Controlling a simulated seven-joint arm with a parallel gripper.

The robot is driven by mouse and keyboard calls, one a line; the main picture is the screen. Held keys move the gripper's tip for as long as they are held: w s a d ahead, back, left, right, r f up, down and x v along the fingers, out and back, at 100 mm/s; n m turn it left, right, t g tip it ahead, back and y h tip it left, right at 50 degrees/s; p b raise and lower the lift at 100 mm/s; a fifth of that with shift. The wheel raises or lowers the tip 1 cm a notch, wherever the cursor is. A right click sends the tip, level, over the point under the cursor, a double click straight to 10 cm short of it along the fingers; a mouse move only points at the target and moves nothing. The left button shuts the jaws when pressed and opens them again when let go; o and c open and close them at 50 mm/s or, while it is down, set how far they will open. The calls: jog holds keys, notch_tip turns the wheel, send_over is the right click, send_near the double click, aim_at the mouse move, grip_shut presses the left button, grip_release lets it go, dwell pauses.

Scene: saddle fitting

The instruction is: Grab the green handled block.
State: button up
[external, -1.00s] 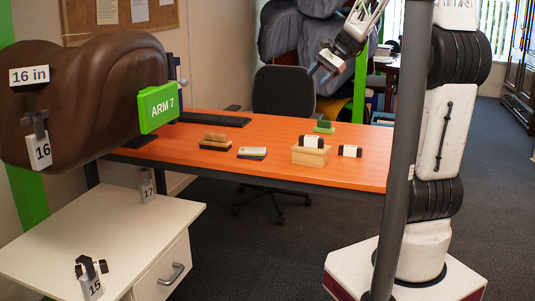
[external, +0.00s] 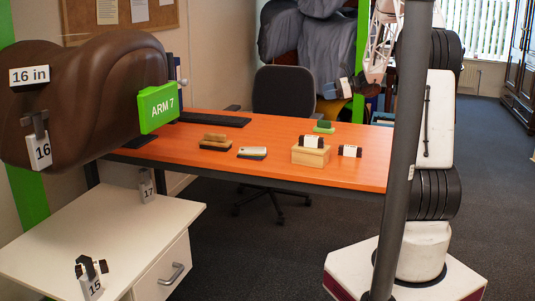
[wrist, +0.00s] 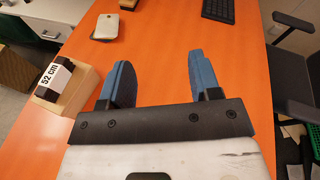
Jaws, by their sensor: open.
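The green handled block (external: 323,127) sits on the orange table near its far edge, right of the middle. It has a light green base with a darker green handle on top. My gripper (external: 331,90) is above it in the external view, with blue fingers pointing left and down, apart from the block. In the wrist view my gripper (wrist: 158,66) is open, with both blue fingers spread and nothing between them but bare orange tabletop. The green block does not show in the wrist view.
A wooden box (external: 310,157) with a labelled black-and-white piece stands nearer the front edge; a similar piece (external: 349,151) lies to its right. A phone-like slab (external: 252,153), a brush (external: 215,141) and a keyboard (external: 214,120) lie further left. A grey post (external: 400,150) crosses the external view.

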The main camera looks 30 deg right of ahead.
jog(key=w+d+f+m+t, duration=0.2)
jog(key=d+f+m+t, duration=0.1)
jog(key=d+f, duration=0.2)
jog(key=w+d+f+m+t+h, duration=0.1)
jog(key=w+d+f+m+t, duration=0.1)
jog(key=d+f, duration=0.3)
jog(key=w+d+m, duration=0.1)
jog(key=d, duration=0.3)
jog(key=shift+w+d+f+t, duration=0.15)
jog(key=shift+d+f+t, duration=0.2)
jog(key=shift+t, duration=0.05)
send_near(331, 123)
jog(key=x, duration=0.3)
jog(key=shift+w+d+f, duration=0.1)
jog(key=shift+w+d, duration=0.1)
jog(key=shift+d, duration=0.05)
jog(key=shift+w+a, duration=0.4)
jog(key=shift+w, duration=0.1)
jog(key=shift+x, duration=3.15)
jog(key=c, duration=1)
